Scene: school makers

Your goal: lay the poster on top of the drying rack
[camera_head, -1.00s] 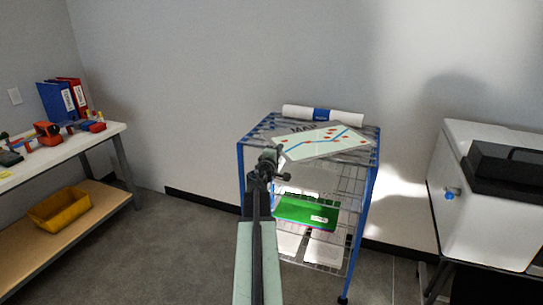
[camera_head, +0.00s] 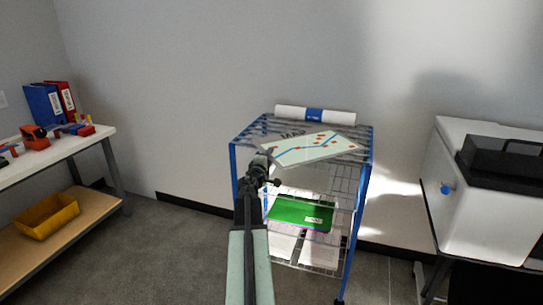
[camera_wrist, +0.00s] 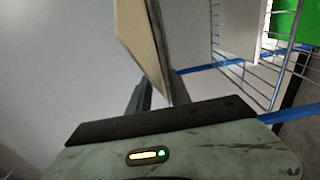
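The poster (camera_head: 318,148) is a pale sheet with a blue line and red dots, over the top of the drying rack (camera_head: 258,130). Its near left edge is at my gripper (camera_head: 262,163), at the rack's front side. In the wrist view the poster (camera_wrist: 147,45) shows as a beige panel seen nearly edge-on, passing between the two dark fingers of my gripper (camera_wrist: 157,92), which look closed on its edge. A gap shows beside it, towards the rack's wires. Whether its far end touches the rack top is unclear.
A white roll with a blue band (camera_head: 315,115) lies along the rack's back edge. A green item (camera_head: 301,213) lies on a lower shelf. A workbench (camera_head: 88,146) stands left, a white machine (camera_head: 465,215) right. Floor at left is clear.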

